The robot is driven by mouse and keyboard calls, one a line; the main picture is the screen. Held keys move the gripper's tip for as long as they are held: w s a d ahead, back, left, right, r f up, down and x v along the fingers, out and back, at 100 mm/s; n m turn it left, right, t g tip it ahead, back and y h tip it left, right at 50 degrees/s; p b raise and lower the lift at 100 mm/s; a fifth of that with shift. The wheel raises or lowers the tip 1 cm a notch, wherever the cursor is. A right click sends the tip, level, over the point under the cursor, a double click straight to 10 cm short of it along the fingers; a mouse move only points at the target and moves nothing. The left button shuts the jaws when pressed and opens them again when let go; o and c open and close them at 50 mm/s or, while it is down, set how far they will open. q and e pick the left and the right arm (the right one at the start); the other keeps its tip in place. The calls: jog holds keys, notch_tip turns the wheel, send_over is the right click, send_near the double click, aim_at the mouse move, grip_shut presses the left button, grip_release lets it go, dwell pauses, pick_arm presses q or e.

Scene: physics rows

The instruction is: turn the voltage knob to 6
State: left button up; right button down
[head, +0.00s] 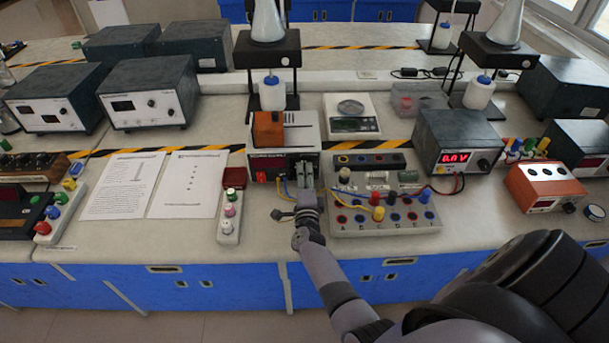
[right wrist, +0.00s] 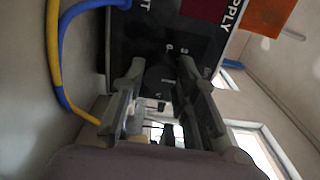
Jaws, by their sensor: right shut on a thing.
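The power supply (head: 265,137) is a light box with a black front panel, standing at mid-bench in the head view. Its panel (right wrist: 215,40) fills the upper part of the right wrist view, with "PPLY" lettering readable. The dark voltage knob (right wrist: 160,80) is on this panel, with small white scale marks around it. My right gripper (head: 305,178) is at the panel's right side; in the right wrist view its fingers (right wrist: 161,72) stand on both sides of the knob, shut on it. The knob's pointer is too dark to read. In the head view the gripper hides the knob. My left gripper is out of view.
A circuit board (head: 385,222) with coloured sockets and wires stands right of the gripper. A small socket strip (head: 228,238) is on the left. Blue and yellow leads (right wrist: 65,50) hang close beside the fingers. A meter (head: 458,140) shows 0.0 V.

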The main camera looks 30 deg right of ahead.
dwell(0.5)
jog(key=c, duration=1.2)
grip_release()
jog(key=shift+c, duration=0.2)
jog(key=v, duration=0.7)
jog(key=shift+s+a, duration=0.1)
jog(key=shift+s, duration=0.2)
